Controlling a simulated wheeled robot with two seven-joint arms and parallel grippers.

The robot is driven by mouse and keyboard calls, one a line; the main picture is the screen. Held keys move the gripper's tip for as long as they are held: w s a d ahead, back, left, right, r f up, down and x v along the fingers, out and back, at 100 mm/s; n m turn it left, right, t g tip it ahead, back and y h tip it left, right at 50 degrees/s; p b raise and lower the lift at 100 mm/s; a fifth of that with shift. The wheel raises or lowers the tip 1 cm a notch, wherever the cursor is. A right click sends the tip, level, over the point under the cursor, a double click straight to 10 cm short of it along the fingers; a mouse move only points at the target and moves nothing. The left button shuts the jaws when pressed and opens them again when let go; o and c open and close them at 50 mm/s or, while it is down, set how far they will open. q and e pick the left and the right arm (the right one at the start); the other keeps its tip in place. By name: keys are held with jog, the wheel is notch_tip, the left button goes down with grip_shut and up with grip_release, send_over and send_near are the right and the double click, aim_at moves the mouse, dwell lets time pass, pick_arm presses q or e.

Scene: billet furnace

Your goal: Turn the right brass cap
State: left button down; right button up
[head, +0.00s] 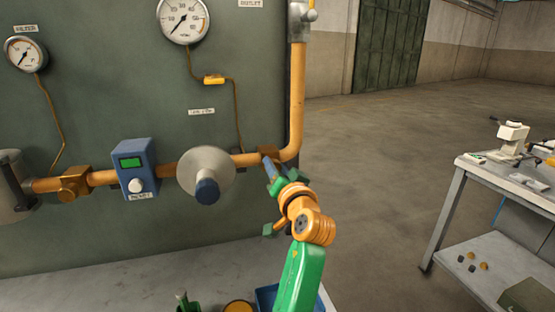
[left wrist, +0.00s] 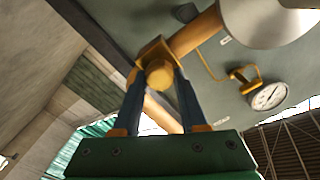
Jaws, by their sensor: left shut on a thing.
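The right brass cap (left wrist: 159,73) is a round knob on a square brass fitting in the orange pipe. It sits between the two blue fingertips of my left gripper (left wrist: 158,80), which is shut on it. In the head view, my left gripper (head: 271,172) reaches the brass fitting (head: 267,153) at the pipe's right end, just before the upward bend. My gripper and wrist hide the cap there. A similar left brass fitting (head: 73,184) sits farther left on the pipe. My right gripper is not in view.
A grey disc with a blue knob (head: 207,190) sticks out left of my gripper. A blue box with a green display (head: 136,166) is farther left. The vertical pipe (head: 297,100) rises close by. A blue tray (head: 266,296) is below; a workbench (head: 480,172) stands right.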

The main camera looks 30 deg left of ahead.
pick_arm(q)
jog(key=m+p, duration=0.2)
jog(key=m, duration=0.1)
jog(key=shift+r+m+p, duration=0.15)
jog(key=shift+m+p, duration=0.25)
jog(key=m+p, duration=0.3)
jog(key=shift+m, duration=0.3)
jog(key=m+p, duration=0.4)
jog(key=m, duration=0.1)
jog(key=shift+w, duration=0.1)
jog(key=shift+a+m+p, duration=0.1)
jog(key=shift+m+p, duration=0.2)
jog(key=shift+m, duration=0.4)
jog(key=shift+w, duration=0.1)
